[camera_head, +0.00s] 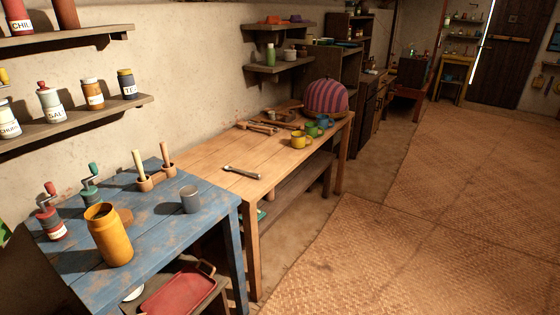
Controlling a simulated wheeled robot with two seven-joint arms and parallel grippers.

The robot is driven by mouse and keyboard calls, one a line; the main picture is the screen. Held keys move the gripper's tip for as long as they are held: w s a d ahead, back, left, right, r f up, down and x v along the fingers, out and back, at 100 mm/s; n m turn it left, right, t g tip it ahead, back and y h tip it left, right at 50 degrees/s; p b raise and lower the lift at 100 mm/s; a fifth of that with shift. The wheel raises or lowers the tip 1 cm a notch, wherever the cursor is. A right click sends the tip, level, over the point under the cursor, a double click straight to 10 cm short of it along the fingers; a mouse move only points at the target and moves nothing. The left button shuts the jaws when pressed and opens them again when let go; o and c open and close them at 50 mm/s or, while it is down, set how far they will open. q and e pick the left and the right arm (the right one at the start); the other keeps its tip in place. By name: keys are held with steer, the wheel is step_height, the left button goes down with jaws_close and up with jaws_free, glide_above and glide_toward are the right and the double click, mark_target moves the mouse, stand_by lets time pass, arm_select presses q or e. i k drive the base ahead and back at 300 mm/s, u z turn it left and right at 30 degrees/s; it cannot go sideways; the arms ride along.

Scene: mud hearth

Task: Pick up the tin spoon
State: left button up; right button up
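A grey metal utensil (242,172), which looks like the tin spoon, lies flat on the near part of the light wooden table (215,152). It lies slanted, close to where that table meets the blue table. Nothing covers it, but it is too small to make out its exact shape. Neither of my grippers shows in the head view.
The blue table (160,230) holds a yellow jar (108,235), a grey cup (190,199), mortars and hand grinders. Farther along the wooden table are several wooden utensils (258,126), mugs (301,140) and a striped dome (326,97). The matted floor (400,240) at right is clear.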

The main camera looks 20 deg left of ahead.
mark_target(226, 167)
steer(key=z, duration=0.05)
steer(key=i, duration=1.95)
steer(key=u, duration=1.65)
steer(key=i, duration=1)
steer(key=u, duration=1)
